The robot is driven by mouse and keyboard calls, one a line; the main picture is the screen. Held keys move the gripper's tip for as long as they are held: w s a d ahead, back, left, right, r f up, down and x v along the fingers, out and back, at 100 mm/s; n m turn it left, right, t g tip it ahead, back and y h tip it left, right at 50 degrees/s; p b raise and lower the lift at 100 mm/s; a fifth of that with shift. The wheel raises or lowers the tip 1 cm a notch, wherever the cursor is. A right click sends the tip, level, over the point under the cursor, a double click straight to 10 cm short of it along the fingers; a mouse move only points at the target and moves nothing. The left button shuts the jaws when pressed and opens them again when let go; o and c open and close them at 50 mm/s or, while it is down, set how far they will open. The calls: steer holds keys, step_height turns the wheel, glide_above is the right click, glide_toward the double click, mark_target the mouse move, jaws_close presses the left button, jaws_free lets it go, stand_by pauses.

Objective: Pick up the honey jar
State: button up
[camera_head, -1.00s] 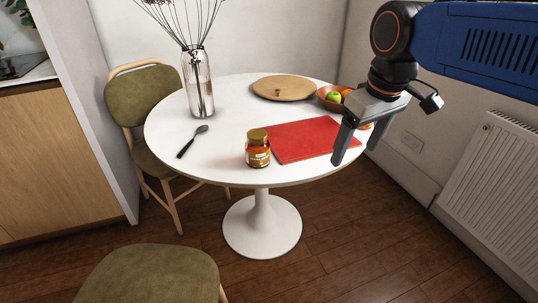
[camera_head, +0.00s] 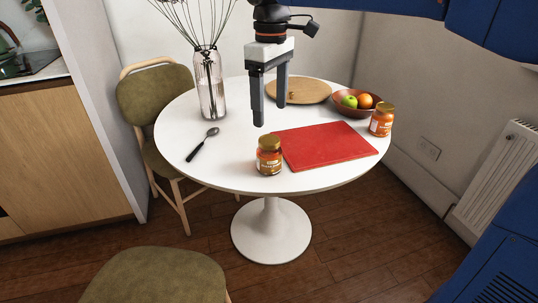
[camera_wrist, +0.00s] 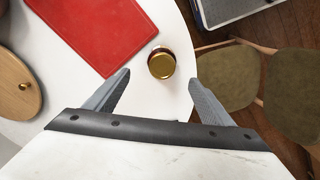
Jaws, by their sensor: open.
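A gold-lidded glass jar with amber contents (camera_head: 269,156) stands upright near the table's front edge, beside the red board's left corner. A second gold-lidded jar, more orange (camera_head: 382,120), stands at the table's right, by the fruit bowl. The labels are too small to read, so I cannot tell for sure which holds honey. My gripper (camera_head: 270,113) is open and empty, pointing down above the table, higher than the front jar. In the wrist view, the front jar's lid (camera_wrist: 161,66) shows between and just beyond the fingertips (camera_wrist: 160,77), apart from both.
The red cutting board (camera_head: 328,146) lies right of the front jar. A fruit bowl (camera_head: 350,108), a round wooden board (camera_head: 304,92), a glass vase with stems (camera_head: 210,88) and a dark spoon (camera_head: 202,145) are also on the white table (camera_head: 225,170). Green chairs (camera_head: 158,278) stand around.

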mark_target(271, 139)
step_height(271, 139, down, 9)
steer(key=shift+r, duration=0.1)
steer(key=shift+s+a+f, duration=0.1)
steer(key=shift+f, duration=1.3)
steer(key=shift+s+a+f, duration=0.1)
steer(key=shift+f, duration=1.25)
steer(key=shift+c, duration=0.6)
steer(key=c, duration=1.5)
steer(key=shift+o, duration=0.2)
steer(key=shift+r, duration=0.15)
